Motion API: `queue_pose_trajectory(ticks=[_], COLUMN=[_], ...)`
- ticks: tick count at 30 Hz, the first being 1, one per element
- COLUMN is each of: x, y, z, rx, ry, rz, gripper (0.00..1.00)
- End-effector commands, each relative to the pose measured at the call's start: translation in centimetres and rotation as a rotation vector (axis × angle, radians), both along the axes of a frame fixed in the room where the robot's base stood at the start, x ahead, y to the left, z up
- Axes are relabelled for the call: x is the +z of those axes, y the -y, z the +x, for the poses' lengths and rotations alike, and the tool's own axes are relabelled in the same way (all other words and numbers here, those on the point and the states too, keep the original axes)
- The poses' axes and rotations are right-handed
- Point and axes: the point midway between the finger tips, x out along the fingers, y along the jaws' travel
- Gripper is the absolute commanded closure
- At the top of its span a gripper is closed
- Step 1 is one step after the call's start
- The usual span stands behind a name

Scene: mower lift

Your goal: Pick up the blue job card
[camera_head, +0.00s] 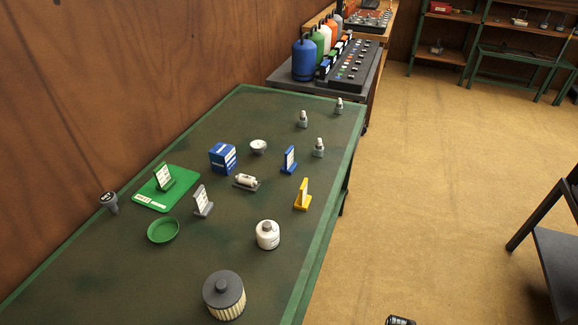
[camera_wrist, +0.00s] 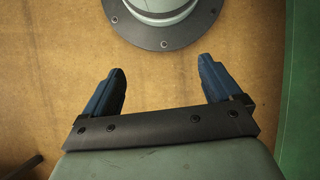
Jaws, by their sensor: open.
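The blue job card (camera_head: 289,160) stands upright on the green table (camera_head: 261,99), right of the middle, with a white printed face. It is in the head view only. My gripper (camera_wrist: 162,82) shows in the wrist view with its two dark blue fingers spread wide and nothing between them. It is over the tan floor, beside the table's green edge at the right of that view, away from the card. A dark tip at the bottom of the head view (camera_head: 400,320) may be part of my arm; I cannot tell.
Near the blue card stand a yellow card (camera_head: 302,195), a white cylinder on a stand (camera_head: 246,181), a blue box (camera_head: 222,156), a gauge (camera_head: 258,146) and a small fitting (camera_head: 319,148). A grey card (camera_head: 202,201), green tray (camera_head: 150,198) and filter (camera_head: 224,296) lie farther off.

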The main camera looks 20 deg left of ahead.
Motion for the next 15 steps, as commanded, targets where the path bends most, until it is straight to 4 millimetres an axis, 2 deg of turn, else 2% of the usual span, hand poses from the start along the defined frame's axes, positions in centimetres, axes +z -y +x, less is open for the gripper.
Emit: queue_pose_trajectory(ticks=[1, 8, 15], x=[-0.1, 1.7, 5.1], y=[0.0, -0.2, -0.6], z=[2.6, 11.6, 20.9], rx=[0.026, 0.146, 0.274], ry=[0.025, 0.116, 0.207], rz=[0.006, 0.032, 0.049], gripper=[0.08, 0.08, 0.08])
